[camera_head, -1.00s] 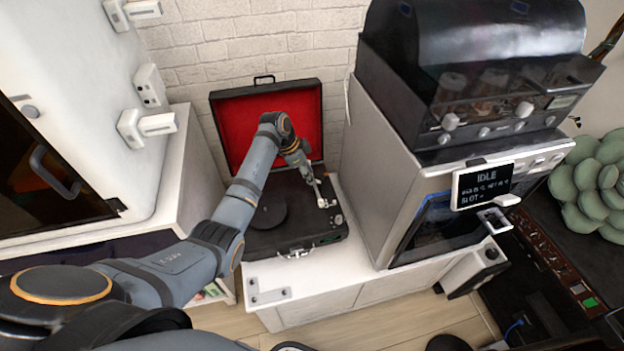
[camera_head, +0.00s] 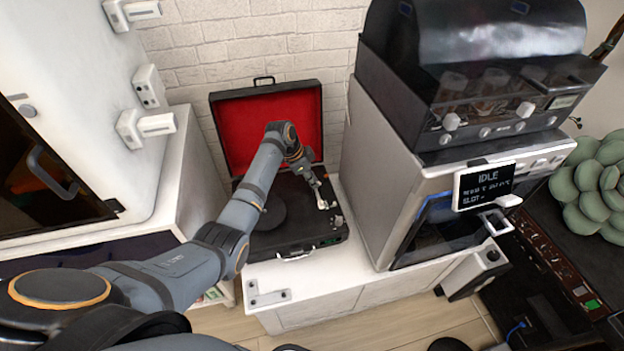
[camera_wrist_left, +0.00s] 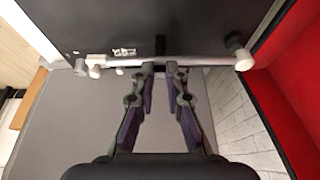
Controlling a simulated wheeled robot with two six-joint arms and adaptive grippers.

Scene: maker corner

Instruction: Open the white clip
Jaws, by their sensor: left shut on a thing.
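An open black suitcase record player (camera_head: 293,240) with a red-lined lid stands on the white cabinet. Small white fittings (camera_head: 322,204) sit by the silver tonearm at the deck's right side; I cannot tell which one is the white clip. In the left wrist view, white pieces (camera_wrist_left: 94,71) and a round white piece (camera_wrist_left: 244,60) show at the two ends of the silver tonearm (camera_wrist_left: 205,61). My left gripper (camera_head: 318,190) is low over the deck. In the left wrist view its fingertips (camera_wrist_left: 161,68) are shut at the tonearm's middle; the exact contact is partly hidden.
A grey machine (camera_head: 380,180) with a display stands close on the right. The suitcase's red lid (camera_head: 240,125) rises behind my arm. A white cabinet unit (camera_head: 80,80) stands at the left.

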